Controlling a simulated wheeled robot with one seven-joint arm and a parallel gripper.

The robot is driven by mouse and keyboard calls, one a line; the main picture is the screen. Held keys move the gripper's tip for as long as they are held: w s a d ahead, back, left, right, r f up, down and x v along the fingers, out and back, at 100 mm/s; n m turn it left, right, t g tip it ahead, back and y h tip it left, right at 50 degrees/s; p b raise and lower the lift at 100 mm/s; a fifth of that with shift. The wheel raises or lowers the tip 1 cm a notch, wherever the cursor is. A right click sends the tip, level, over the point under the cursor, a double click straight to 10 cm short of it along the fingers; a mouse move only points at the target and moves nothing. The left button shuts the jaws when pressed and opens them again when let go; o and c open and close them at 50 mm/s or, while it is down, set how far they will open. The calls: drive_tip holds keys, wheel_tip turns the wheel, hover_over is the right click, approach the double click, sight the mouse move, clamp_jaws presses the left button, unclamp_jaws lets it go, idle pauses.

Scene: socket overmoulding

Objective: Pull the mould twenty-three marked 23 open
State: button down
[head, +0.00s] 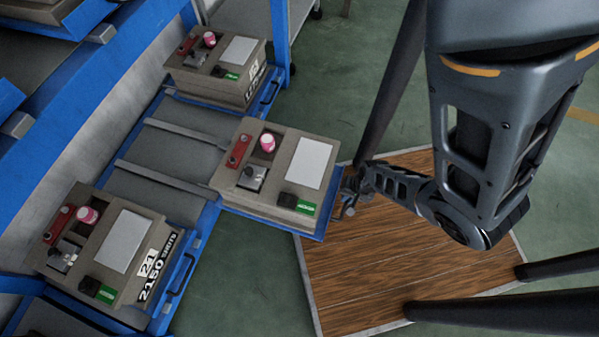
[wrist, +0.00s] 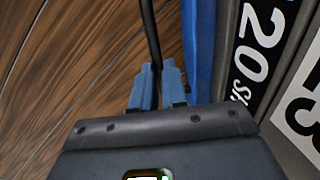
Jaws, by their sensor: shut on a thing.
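Mould twenty-three (head: 262,195) is a beige block with a white panel, a pink-topped knob, a red part and a green label on top. It sits on a blue tray (head: 270,228) that sticks out to the right, past its neighbours. In the wrist view, the mould's front face (wrist: 283,65) shows part of a white-on-black "20" and a "3" on white, cut off by the edge. My gripper (wrist: 157,78) has its blue fingers shut on the dark handle bar (wrist: 150,25). In the head view my gripper (head: 350,195) is at the tray's right end, and its fingers are hard to make out.
A similar mould (head: 218,70) stands behind, and one marked 21 (head: 105,245) stands in front, both farther left. Bare rails (head: 165,180) show left of the pulled-out mould. A wooden platform (head: 400,265) lies below to the right, with green floor around it.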

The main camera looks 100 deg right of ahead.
drive_tip(key=c, duration=1.2)
unclamp_jaws()
drive_tip(key=shift+o, duration=0.2)
wheel_tip(320, 180, up, 8)
drive_tip(key=s+p, duration=0.1)
drive_tip(key=p, duration=0.3)
drive_tip(key=shift+s+a+f, duration=0.15)
drive_tip(key=shift+a, duration=0.2)
